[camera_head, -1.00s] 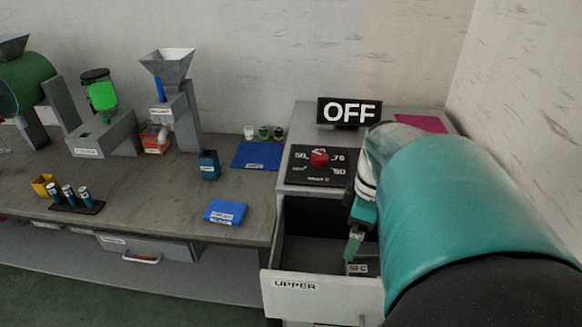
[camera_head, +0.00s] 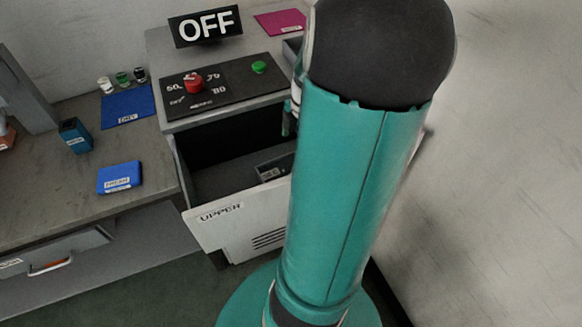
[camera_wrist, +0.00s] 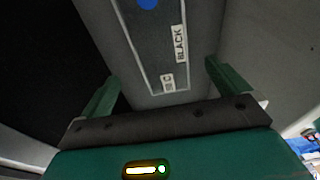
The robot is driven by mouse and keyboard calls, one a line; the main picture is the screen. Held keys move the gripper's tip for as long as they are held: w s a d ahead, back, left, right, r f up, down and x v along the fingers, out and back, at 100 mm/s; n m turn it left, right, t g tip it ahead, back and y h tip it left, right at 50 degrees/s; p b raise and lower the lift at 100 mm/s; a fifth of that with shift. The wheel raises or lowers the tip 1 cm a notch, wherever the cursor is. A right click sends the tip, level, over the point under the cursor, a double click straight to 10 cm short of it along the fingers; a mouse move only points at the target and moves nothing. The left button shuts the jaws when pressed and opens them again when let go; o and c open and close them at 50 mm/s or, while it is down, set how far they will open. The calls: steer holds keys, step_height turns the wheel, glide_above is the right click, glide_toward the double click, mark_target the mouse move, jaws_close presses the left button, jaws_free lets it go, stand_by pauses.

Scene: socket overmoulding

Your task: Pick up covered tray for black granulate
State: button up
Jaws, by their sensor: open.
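The grey covered tray (camera_wrist: 150,50) shows in the wrist view, with a blue spot on top and labels that read "BLACK" and "50 C". My gripper (camera_wrist: 163,76) is open, with one green finger to each side of the tray in that view; I cannot tell the remaining height gap or any contact. In the head view a grey box with a small label (camera_head: 272,170) sits in the open drawer, partly hidden by my arm. Only a bit of the gripper shows there, above the drawer's right part; its jaws are hidden.
The open drawer marked "UPPER" (camera_head: 225,228) juts from the cabinet. On top are an "OFF" sign (camera_head: 205,27), a red knob (camera_head: 194,83), a green button (camera_head: 259,67) and a magenta mat (camera_head: 281,22). Blue items lie on the table to the left; a wall stands right.

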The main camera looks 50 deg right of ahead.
steer(key=f, duration=0.3)
steer(key=shift+s+a, duration=0.1)
steer(key=shift+a, duration=0.15)
steer(key=shift+w+a+f, duration=0.1)
steer(key=shift+a+f, duration=0.05)
steer(key=shift+f, duration=1.35)
steer(key=shift+w+a+f, duration=0.1)
steer(key=shift+f, duration=1.35)
steer(key=c, duration=1.4)
steer(key=shift+o, duration=0.2)
steer(key=shift+r, duration=0.1)
